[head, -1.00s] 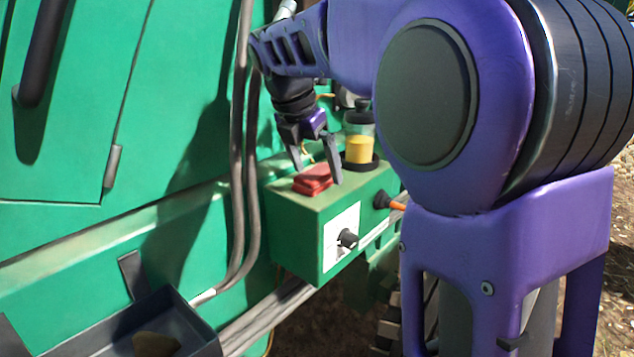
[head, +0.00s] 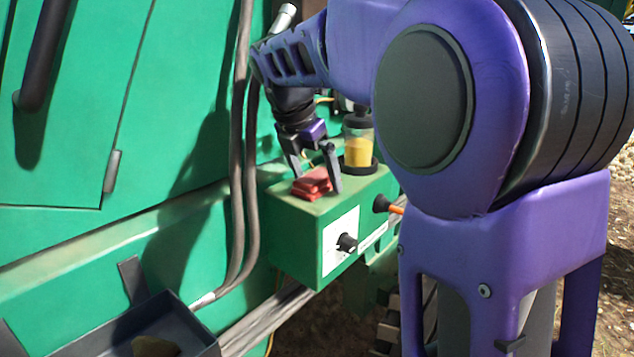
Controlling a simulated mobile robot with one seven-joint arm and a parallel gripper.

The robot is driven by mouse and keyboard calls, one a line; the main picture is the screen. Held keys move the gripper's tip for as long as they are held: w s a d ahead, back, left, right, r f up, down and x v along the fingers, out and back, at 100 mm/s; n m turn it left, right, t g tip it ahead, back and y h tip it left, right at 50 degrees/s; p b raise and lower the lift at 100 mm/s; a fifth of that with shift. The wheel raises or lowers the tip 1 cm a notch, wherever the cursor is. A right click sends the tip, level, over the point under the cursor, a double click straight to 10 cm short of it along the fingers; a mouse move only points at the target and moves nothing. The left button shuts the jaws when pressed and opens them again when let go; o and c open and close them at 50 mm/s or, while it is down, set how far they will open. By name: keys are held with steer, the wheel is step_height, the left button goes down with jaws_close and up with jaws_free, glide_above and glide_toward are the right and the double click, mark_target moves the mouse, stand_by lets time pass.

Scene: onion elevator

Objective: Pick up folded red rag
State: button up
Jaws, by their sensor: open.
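The folded red rag (head: 312,184) lies on top of the green control box (head: 300,232), near its left end. My gripper (head: 316,184) points down over it with the jaws open. One finger is at the rag's far left side, and the other is in front of its right part. The fingertips are about at the rag's height. I cannot tell whether they touch it.
A jar with yellow contents (head: 358,150) stands close to the right of my gripper on the box. A black knob (head: 347,242) sits on the box's front. Dark hoses (head: 240,150) run down the green wall at left. A dark tray (head: 130,335) is at lower left.

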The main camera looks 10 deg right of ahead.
mark_target(315, 176)
steer(key=shift+c, duration=0.3)
steer(key=c, duration=1.4)
steer(key=shift+o, duration=0.2)
steer(key=shift+r, duration=0.1)
step_height(315, 176, up, 10)
steer(key=p, duration=0.1)
steer(key=shift+r, duration=0.2)
